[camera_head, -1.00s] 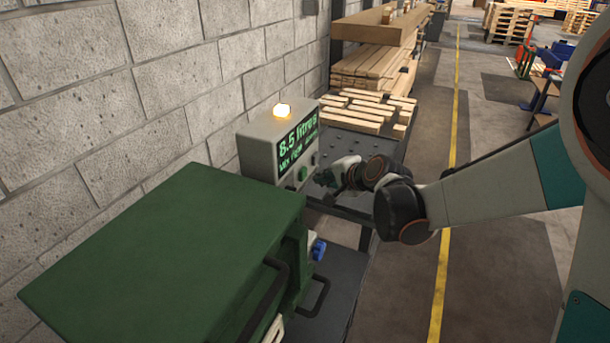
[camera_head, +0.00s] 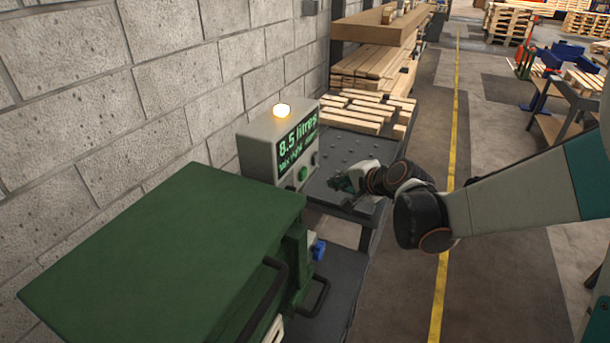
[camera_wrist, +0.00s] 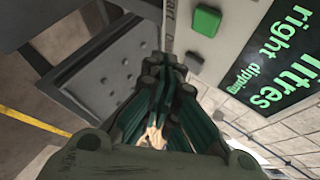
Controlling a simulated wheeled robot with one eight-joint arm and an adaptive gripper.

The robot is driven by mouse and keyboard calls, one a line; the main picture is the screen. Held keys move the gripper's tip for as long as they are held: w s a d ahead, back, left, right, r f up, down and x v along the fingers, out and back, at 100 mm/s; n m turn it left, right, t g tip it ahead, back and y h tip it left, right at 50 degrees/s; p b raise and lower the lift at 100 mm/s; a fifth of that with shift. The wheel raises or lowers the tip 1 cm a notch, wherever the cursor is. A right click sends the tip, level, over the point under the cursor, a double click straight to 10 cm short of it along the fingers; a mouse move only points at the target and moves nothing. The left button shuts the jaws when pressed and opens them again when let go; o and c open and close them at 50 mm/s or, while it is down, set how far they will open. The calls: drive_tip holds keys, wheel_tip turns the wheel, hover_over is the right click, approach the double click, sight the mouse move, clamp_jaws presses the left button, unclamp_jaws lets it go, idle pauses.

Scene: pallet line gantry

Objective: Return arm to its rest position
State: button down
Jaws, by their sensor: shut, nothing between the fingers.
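My gripper (camera_head: 343,184) is at the end of my arm, over the dark metal table just right of the grey control box (camera_head: 270,148). In the wrist view the gripper (camera_wrist: 168,75) has its fingers together with nothing held, and the control box's green button (camera_wrist: 206,21) and display (camera_wrist: 280,60) lie beyond and to the right. The box shows "8.5 litres" in green letters, with a second line only partly readable, and a lit amber lamp (camera_head: 282,111) on top. The gripper is apart from the box face.
A green cabinet (camera_head: 170,250) with black handles stands in front. A block wall (camera_head: 150,80) bounds the left. Open floor with a yellow line (camera_head: 447,200) lies right; a workbench (camera_head: 572,95) stands farther right.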

drive_tip(key=s+d+r+n+h, duration=0.1)
drive_tip(key=s+d, duration=0.4)
drive_tip(key=s, duration=0.5)
drive_tip(key=s+d+r+n+g+h, duration=0.1)
drive_tip(key=s+d+n, duration=0.4)
drive_tip(key=s, duration=0.5)
drive_tip(key=s+d+r+n+g+h, duration=0.1)
drive_tip(key=s+d+r+n+h, duration=0.2)
drive_tip(key=s+d, duration=0.4)
drive_tip(key=s+h, duration=0.1)
drive_tip(key=s, duration=0.2)
drive_tip(key=shift+s+h, duration=0.4)
drive_tip(key=shift+w+n, duration=0.1)
drive_tip(key=shift+n, duration=0.2)
